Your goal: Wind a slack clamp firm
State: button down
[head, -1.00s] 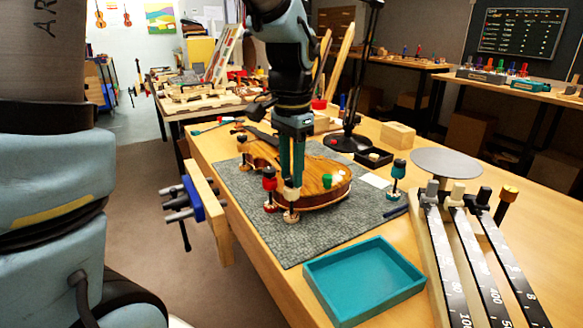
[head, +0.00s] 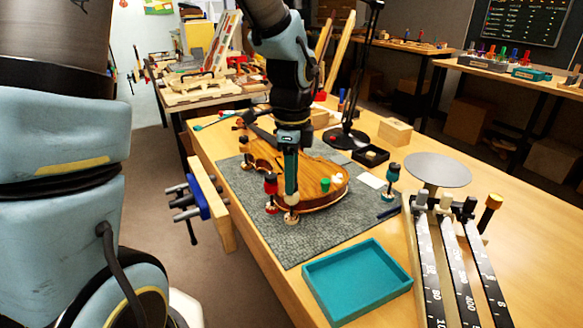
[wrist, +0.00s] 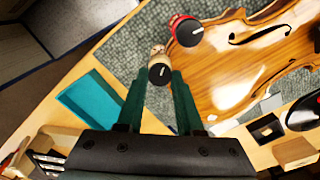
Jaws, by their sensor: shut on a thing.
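The violin body (head: 318,172) lies on a grey mat with small spool clamps along its edge. My gripper (head: 291,196) points straight down at the body's near edge. In the wrist view my gripper (wrist: 162,76) has its fingers on both sides of a dark-topped, cream-sided clamp knob (wrist: 160,73) and is shut on it. That clamp's lower part (head: 291,217) shows below the fingers. A red-knobbed clamp (head: 270,187) stands just left of it, also in the wrist view (wrist: 187,31). A green-knobbed clamp (head: 325,184) stands to the right. How tight the clamps are cannot be seen.
A teal tray (head: 357,280) stands in front of the mat (head: 245,210). A teal-topped clamp (head: 393,173) stands at right, near a round grey disc (head: 440,168) and long black-faced bars (head: 450,250). A lamp base (head: 345,138) and small black box (head: 371,156) stand behind.

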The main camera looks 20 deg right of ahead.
jog(key=shift+m+p, duration=0.8)
jog(key=shift+m, duration=0.3)
jog(key=c, duration=0.5)
grip_release()
notch_tip(320, 180, up, 11)
jog(key=shift+f, duration=0.1)
